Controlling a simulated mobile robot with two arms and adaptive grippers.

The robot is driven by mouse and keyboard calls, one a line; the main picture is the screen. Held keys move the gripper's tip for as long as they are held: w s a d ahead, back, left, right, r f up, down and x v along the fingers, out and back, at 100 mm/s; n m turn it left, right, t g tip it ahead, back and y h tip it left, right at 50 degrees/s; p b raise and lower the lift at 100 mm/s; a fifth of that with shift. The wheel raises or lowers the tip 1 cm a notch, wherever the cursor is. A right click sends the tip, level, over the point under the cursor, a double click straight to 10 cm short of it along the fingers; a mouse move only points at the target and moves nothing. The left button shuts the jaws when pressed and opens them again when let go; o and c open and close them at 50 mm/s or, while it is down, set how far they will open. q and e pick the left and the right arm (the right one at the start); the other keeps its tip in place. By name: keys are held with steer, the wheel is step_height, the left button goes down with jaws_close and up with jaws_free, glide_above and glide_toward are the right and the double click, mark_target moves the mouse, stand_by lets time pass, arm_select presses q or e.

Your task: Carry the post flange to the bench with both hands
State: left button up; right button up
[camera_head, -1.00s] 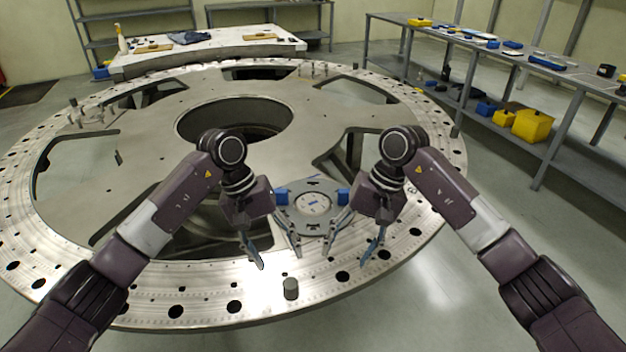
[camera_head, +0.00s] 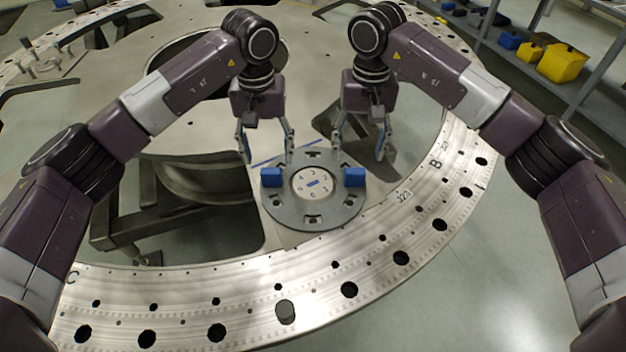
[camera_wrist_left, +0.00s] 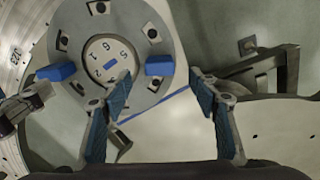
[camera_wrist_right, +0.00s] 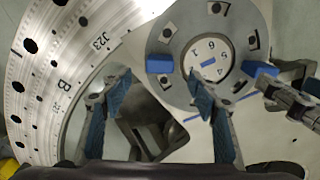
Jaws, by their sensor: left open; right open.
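The post flange (camera_head: 312,212) is a grey round disc with slots, a pale marked centre and two blue blocks on opposite sides. It lies flat on the turret plate near its front rim. My left gripper (camera_head: 266,160) is open and empty just behind the flange's left blue block (camera_head: 271,177). My right gripper (camera_head: 360,155) is open and empty just behind the right blue block (camera_head: 354,177). Both wrist views show the flange, in the left (camera_wrist_left: 117,88) and in the right (camera_wrist_right: 180,82), with the open fingers apart from it. The bench is not clearly in view now.
The large turret plate (camera_head: 400,225) has holes around its rim and wide cut-outs (camera_head: 205,215) left of the flange. A small dark peg (camera_head: 286,311) stands on the front rim. Shelving with yellow (camera_head: 562,62) and blue bins stands at the upper right.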

mark_target(271, 170)
arm_select(q)
steer(key=shift+w+f, duration=0.15)
steer(key=shift+f, duration=3.85)
arm_select(e)
steer(key=shift+w+f, duration=0.15)
steer(key=shift+f, duration=3.8)
arm_select(q)
jaws_close()
arm_select(e)
jaws_close()
arm_select(q)
steer(key=shift+r, duration=0.15)
arm_select(e)
steer(key=shift+r, duration=0.1)
